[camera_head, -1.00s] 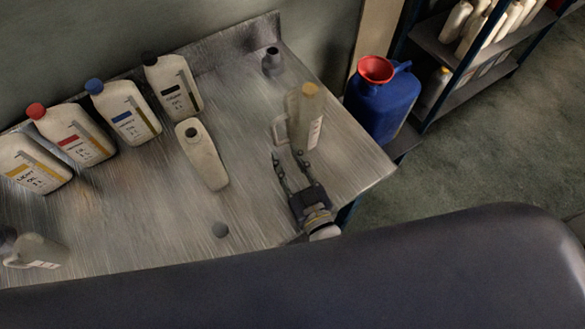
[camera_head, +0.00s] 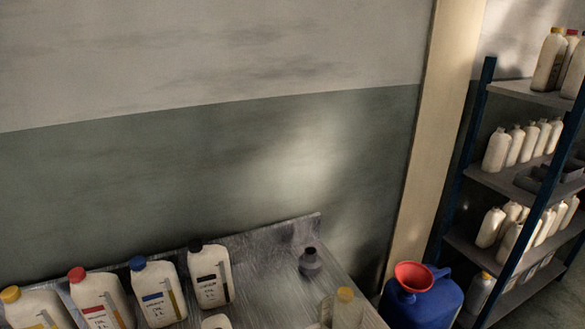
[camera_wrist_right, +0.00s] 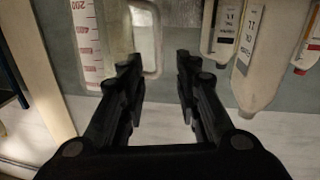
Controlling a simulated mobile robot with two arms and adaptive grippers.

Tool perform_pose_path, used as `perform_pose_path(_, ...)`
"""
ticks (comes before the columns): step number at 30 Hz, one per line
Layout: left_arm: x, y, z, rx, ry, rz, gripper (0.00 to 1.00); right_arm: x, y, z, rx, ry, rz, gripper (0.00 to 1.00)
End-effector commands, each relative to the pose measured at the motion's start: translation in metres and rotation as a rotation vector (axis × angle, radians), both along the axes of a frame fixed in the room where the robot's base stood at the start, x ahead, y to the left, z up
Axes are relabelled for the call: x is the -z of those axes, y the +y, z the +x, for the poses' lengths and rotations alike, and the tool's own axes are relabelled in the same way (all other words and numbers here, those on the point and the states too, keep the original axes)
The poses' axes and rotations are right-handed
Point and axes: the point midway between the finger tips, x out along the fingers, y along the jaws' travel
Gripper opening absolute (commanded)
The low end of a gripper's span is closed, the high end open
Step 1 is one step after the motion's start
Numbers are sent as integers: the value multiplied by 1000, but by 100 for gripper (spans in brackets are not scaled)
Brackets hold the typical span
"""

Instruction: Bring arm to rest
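My right gripper (camera_wrist_right: 159,62) shows in the right wrist view with its two fingers apart and nothing between them. Beyond the fingertips is a translucent jug (camera_wrist_right: 87,40) with a red scale, its handle lined up with the gap. The gripper looks apart from it. In the head view a pale yellow-topped container (camera_head: 345,310) is cut off at the bottom edge. Neither gripper shows in the head view, and my left gripper is in no current view.
A blue can (camera_head: 425,303) with a red funnel (camera_head: 413,275) stands beside the table, near a shelf (camera_head: 512,184) of bottles.

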Motion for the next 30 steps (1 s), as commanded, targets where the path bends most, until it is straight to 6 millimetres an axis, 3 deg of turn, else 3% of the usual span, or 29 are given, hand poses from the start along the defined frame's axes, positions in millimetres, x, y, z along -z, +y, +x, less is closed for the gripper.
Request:
perform_pose_path(7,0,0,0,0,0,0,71,10,2,3,-89,173,-31,30)
perform_pose_path(14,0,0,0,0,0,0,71,24,-9,-6,-140,394,-79,30)
perform_pose_path(23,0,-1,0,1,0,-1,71,37,-46,-37,-119,703,-148,30)
perform_pose_path(30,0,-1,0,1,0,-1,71,37,-88,-76,-31,949,-194,30)
